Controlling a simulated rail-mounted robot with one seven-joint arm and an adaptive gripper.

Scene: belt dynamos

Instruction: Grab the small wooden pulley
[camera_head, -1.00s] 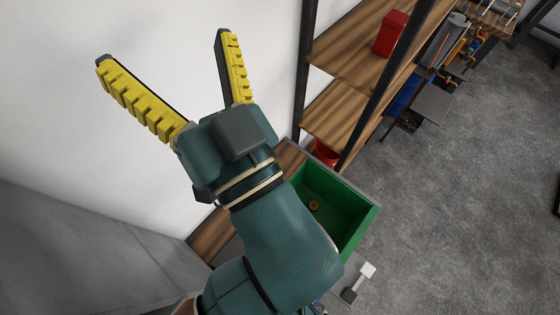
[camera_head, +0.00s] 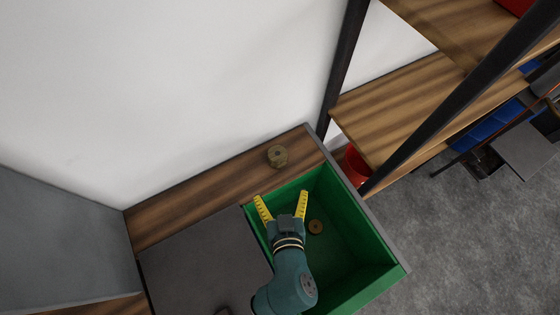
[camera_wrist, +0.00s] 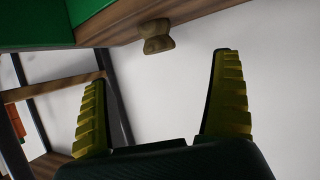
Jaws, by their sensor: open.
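A round wooden pulley (camera_head: 278,156) sits on the wooden ledge between the wall and the green bin. In the wrist view a waisted wooden pulley (camera_wrist: 156,36), probably the same one, shows at the ledge's edge, beyond and between my fingertips. A second round brown piece (camera_head: 316,227) lies on the floor of the green bin; I cannot tell if it is also a pulley. My gripper (camera_head: 281,196) is open and empty, with yellow ribbed fingers spread. In the head view it shows over the bin's upper left part, fingertips toward the ledge. Nothing touches the fingers.
The green bin (camera_head: 376,250) has raised walls. A grey flat surface (camera_head: 200,265) lies left of it. A wooden shelf rack (camera_head: 400,105) with dark posts stands at the right, with a red container (camera_head: 355,166) by it. A white wall (camera_head: 170,85) runs behind the ledge.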

